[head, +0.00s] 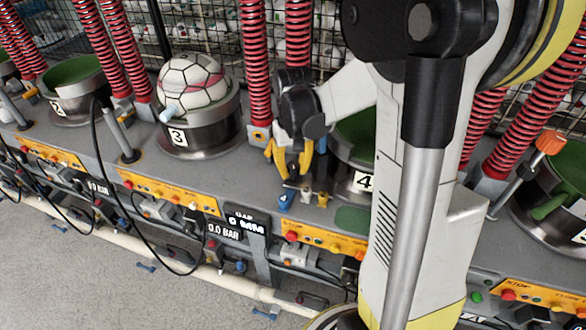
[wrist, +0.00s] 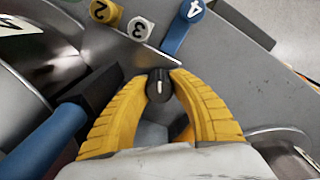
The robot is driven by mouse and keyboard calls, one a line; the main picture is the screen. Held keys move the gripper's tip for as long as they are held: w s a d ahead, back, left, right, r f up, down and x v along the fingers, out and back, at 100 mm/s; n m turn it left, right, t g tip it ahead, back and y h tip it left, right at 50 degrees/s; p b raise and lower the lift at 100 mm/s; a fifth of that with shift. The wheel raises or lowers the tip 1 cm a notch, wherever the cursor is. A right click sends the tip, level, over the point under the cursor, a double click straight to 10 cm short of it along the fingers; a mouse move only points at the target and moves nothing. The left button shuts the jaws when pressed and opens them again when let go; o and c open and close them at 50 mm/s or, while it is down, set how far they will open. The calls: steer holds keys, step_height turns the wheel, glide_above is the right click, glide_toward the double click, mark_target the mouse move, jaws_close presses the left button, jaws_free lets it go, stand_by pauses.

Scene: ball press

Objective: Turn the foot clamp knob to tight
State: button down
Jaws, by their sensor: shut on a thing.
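A small black round knob (wrist: 158,86) with a white pointer line sits between my fingertips in the wrist view. The line runs roughly up and down in that picture. No label for it is readable. My gripper (wrist: 160,78) has its two yellow fingers closed in from both sides on the knob. In the head view my gripper (head: 293,176) points down at the bench just left of the cup marked 4 (head: 364,183). The knob is not clearly visible in the head view.
A blue-handled lever (wrist: 45,140) is close at the left. A ball (head: 192,80) rests in the cup marked 3 (head: 202,135). Red springs (head: 255,65) rise behind the bench.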

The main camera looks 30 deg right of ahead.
mark_target(293, 164)
steer(key=shift+m, duration=1.7)
steer(key=c, duration=1.1)
jaws_free()
steer(key=shift+d, duration=0.1)
step_height(293, 164, up, 12)
